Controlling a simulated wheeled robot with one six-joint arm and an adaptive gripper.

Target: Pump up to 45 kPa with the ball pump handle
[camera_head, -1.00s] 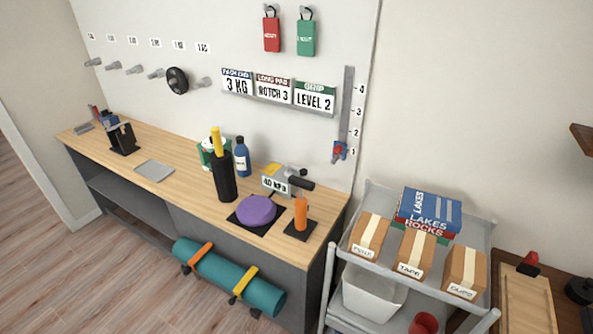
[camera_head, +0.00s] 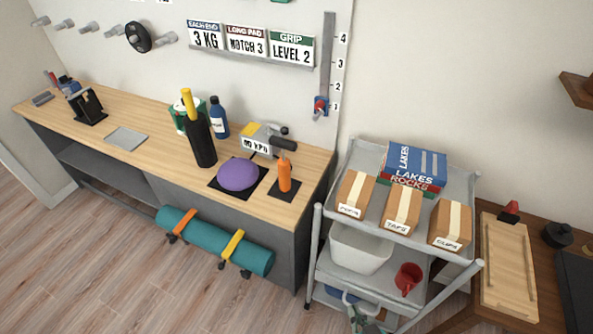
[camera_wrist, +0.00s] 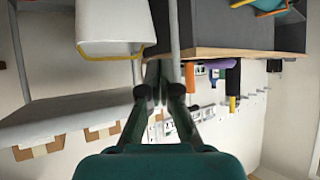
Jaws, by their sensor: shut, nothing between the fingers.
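A grey pump unit with a yellow patch (camera_head: 251,132) stands near the right end of the workbench, with a black handle (camera_head: 282,143) at its right side. A label on its front (camera_head: 255,145) ends in "0 kPa"; its first digit is unclear. A purple ball (camera_head: 238,174) sits on a black mat (camera_head: 220,191) in front of it. An orange upright grip (camera_head: 284,175) stands on a black base beside the ball. My gripper (camera_wrist: 160,72) shows in the wrist view, shut and empty, apart from the pump. It cannot be made out in the head view.
A grey trolley (camera_head: 447,262) with boxes, books and a white bin (camera_head: 357,248) stands right of the workbench (camera_head: 88,110). A black cylinder with a yellow top (camera_head: 199,140) and a blue bottle (camera_head: 218,120) stand left of the pump. A teal roll (camera_head: 215,242) hangs on the bench front.

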